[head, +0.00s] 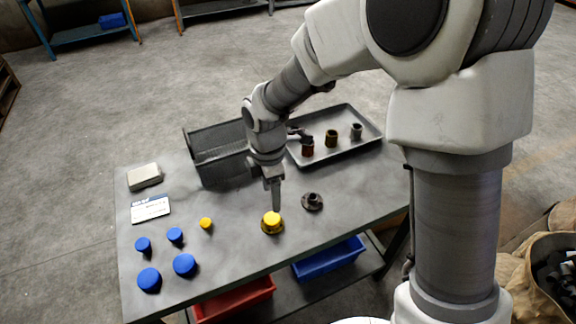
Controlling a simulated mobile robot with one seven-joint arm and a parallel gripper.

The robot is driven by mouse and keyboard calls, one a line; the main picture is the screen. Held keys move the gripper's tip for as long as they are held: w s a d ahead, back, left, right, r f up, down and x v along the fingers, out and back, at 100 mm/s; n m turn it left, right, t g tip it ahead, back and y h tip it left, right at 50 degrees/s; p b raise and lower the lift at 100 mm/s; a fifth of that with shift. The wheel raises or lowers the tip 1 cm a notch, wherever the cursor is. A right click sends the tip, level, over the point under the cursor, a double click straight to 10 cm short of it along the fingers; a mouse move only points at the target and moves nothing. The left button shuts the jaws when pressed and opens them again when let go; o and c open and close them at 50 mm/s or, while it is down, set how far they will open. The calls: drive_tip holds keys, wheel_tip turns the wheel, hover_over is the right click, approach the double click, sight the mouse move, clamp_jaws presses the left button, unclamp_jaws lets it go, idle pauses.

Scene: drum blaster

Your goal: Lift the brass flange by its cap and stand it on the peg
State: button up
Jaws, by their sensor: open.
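The brass flange (264,230) sits on the grey table, its yellow cap (272,217) on top. My gripper (276,207) points down just above the cap, open; from this angle I cannot tell whether its fingers straddle or touch the cap. A dark flange (312,202) lies on the table just right of it. I cannot clearly make out the peg; small upright fittings, reddish (307,147), brass (331,139) and grey (356,132), stand in the metal tray (375,142) at the back right.
A dark mesh basket (215,162) stands behind, left of my arm. Several blue caps (185,265) and a small yellow cap (206,223) are at left, near a printed card (150,208) and a pale block (144,176). Red (236,300) and blue (329,262) bins sit below.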

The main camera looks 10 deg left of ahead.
sight(272, 218)
drive_tip(key=shift+a+f+n, duration=0.2)
drive_tip(key=shift+f+n, duration=0.1)
drive_tip(key=shift+f, duration=0.7)
wheel_tip(272, 218, down, 8)
drive_tip(key=b, duration=0.7)
drive_tip(key=shift+r, duration=0.15)
clamp_jaws()
wheel_tip(272, 218, up, 10)
drive_tip(key=p, duration=0.8)
drive_tip(key=shift+p, duration=0.4)
drive_tip(key=shift+w+r, duration=0.1)
